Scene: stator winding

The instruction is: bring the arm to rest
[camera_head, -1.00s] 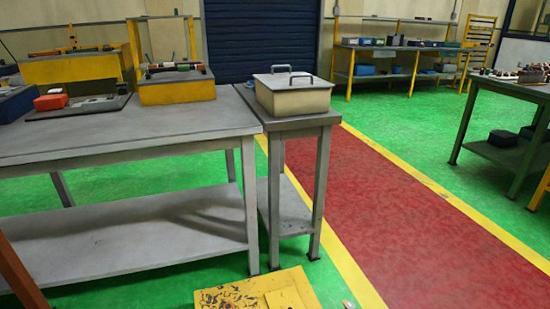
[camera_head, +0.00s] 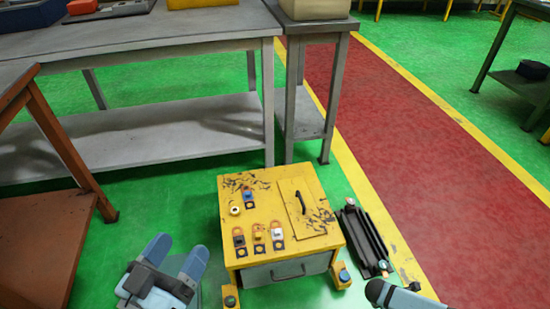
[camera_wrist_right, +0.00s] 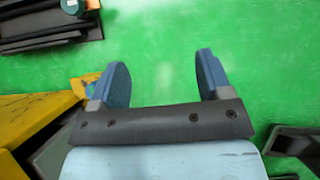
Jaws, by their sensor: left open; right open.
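My left gripper (camera_head: 176,257) is at the lower left of the head view, over the green floor, left of the yellow box. Its two blue fingers are apart with nothing between them. My right gripper (camera_head: 385,290) is only partly in the head view at the bottom edge, right of the yellow box. In the right wrist view the fingers of my right gripper (camera_wrist_right: 160,80) are wide apart, with only green floor between them.
A yellow box (camera_head: 275,225) with switches and a hatch stands front centre. A black rail-like part (camera_head: 362,240) is right of it. A grey table (camera_head: 150,40) and a narrow stand (camera_head: 305,110) are behind. A brown table (camera_head: 45,245) is at left. Green floor is free between.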

